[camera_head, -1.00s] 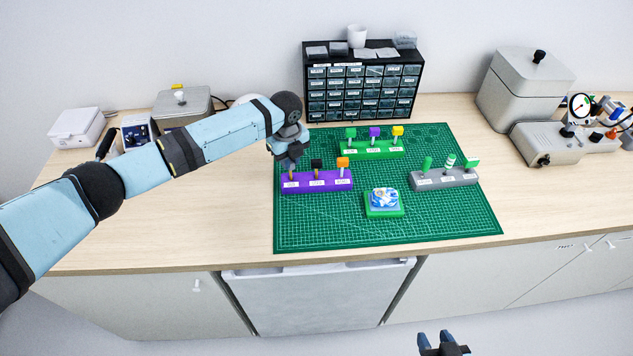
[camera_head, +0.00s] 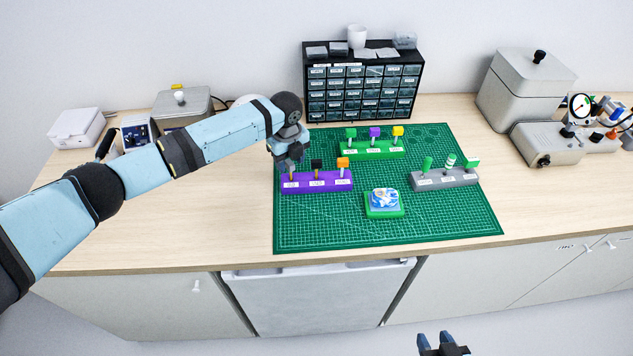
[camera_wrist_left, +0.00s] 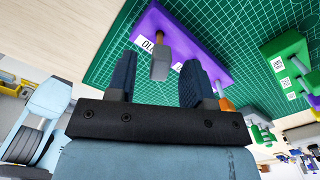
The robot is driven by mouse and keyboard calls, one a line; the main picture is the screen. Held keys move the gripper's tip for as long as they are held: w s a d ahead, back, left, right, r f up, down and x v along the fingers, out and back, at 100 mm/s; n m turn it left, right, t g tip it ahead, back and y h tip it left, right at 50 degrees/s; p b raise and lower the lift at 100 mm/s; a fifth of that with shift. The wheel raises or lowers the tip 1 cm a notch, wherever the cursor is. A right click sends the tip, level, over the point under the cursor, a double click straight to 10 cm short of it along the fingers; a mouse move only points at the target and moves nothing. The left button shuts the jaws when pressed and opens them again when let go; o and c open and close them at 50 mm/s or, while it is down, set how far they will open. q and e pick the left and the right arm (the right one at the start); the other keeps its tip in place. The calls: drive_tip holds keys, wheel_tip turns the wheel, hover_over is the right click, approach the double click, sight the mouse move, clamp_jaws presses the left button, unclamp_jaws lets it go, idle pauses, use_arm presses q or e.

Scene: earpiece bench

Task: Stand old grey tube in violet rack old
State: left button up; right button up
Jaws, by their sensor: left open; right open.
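The violet rack (camera_head: 307,187) stands on the left part of the green mat; it also shows in the left wrist view (camera_wrist_left: 193,32). In the wrist view a grey-topped tube (camera_wrist_left: 159,68) with a tan stem stands at the rack's end position, by the label reading OLD. My left gripper (camera_head: 291,163) is open over that end of the rack, its fingers on either side of the grey top with visible gaps. My right gripper (camera_head: 442,345) is open and empty at the bottom edge, away from the bench.
The violet rack also holds a black-topped tube (camera_head: 317,164) and an orange-topped tube (camera_head: 343,163). A green rack (camera_head: 372,153) and a grey rack (camera_head: 445,181) hold several tubes. A green block (camera_head: 384,211) with a blue-white top sits on the mat (camera_head: 440,225). The front mat is clear.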

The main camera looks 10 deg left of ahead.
use_arm(q)
wheel_tip(320, 180, up, 14)
drive_tip(key=b, duration=0.2)
drive_tip(key=shift+s+f, duration=0.15)
drive_tip(key=shift+f, duration=0.1)
drive_tip(key=shift+d+f, duration=0.15)
drive_tip(key=shift+d, duration=0.05)
